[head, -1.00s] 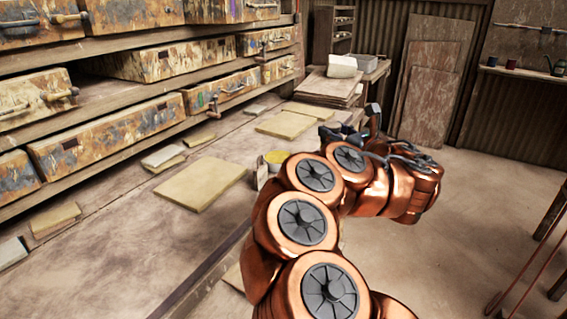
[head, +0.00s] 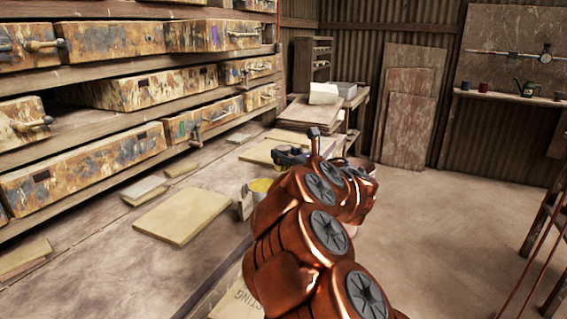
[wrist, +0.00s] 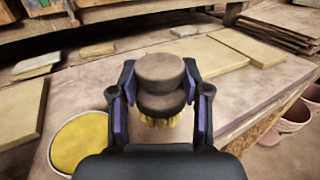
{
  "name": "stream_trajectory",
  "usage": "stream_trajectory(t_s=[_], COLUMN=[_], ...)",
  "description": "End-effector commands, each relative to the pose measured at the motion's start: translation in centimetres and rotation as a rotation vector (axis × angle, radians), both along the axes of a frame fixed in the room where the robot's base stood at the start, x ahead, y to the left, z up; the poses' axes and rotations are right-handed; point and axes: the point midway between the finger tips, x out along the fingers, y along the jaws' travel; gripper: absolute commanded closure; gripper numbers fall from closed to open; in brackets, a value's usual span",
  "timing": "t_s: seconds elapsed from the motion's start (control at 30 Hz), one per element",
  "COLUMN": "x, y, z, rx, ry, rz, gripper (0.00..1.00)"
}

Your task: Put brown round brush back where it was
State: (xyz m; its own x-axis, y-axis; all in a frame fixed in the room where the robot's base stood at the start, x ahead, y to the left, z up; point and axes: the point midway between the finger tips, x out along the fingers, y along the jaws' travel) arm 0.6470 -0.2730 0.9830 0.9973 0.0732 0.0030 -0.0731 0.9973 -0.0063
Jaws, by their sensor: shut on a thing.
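The brown round brush (wrist: 160,72) is between the fingers of my gripper (wrist: 159,100) in the wrist view. It has a rounded brown handle on top and yellowish bristles below. My gripper is shut on it and holds it over the bench (wrist: 120,65), with the bristles pointing down. In the head view my gripper (head: 302,150) is beyond my arm, over the bench's right edge area, and the brush cannot be made out clearly there.
A yellow-filled round container (wrist: 82,143) stands on the bench; it also shows in the head view (head: 261,185). Flat tan tiles (head: 182,217) lie around. Paint-stained drawers (head: 85,160) line the left. Buckets (wrist: 286,128) stand below the bench's right side. Open floor lies right.

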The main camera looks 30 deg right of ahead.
Motion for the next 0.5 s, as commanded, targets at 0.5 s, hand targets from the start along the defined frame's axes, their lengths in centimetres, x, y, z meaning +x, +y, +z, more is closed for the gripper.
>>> stream_trajectory(t_s=[0.5], x=[1.9], y=[0.2], z=[-2.7], rx=[0.004], ry=[0.001], rz=[-0.002], gripper=[1.0])
